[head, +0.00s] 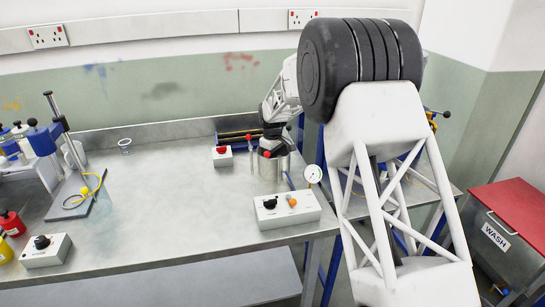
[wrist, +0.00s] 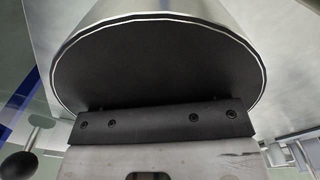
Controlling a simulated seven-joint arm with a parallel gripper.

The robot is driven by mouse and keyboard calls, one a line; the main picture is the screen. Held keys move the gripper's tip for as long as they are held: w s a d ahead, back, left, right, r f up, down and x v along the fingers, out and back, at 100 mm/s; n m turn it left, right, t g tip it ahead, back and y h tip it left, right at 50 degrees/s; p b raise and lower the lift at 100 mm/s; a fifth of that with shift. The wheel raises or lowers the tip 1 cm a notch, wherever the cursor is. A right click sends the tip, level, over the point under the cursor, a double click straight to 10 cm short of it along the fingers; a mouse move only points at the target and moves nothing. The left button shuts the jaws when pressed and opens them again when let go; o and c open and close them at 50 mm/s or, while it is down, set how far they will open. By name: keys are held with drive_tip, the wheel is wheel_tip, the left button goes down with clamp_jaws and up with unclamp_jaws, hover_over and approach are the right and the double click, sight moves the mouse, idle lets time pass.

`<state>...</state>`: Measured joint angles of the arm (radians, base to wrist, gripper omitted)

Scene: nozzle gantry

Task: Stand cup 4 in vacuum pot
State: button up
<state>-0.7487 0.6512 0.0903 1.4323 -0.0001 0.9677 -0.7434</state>
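The vacuum pot appears to be the steel cylinder (head: 273,170) on the bench near its right end. My gripper (head: 271,139) is over its top in the head view, and its fingertips are hard to make out. In the wrist view a large dark round face with a bright rim (wrist: 160,62), probably the pot's mouth, lies beyond a black gripper bar (wrist: 160,125). I cannot tell whether they touch. No separate fingers or held cup show there. A small clear cup (head: 125,146) stands at the back left of the bench; I cannot read a number on it.
A blue-headed stand (head: 72,170) is at left. The middle of the bench is clear.

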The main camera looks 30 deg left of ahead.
drive_tip(key=shift+r, duration=0.15)
wheel_tip(320, 180, up, 12)
idle(0.9)
idle(0.8)
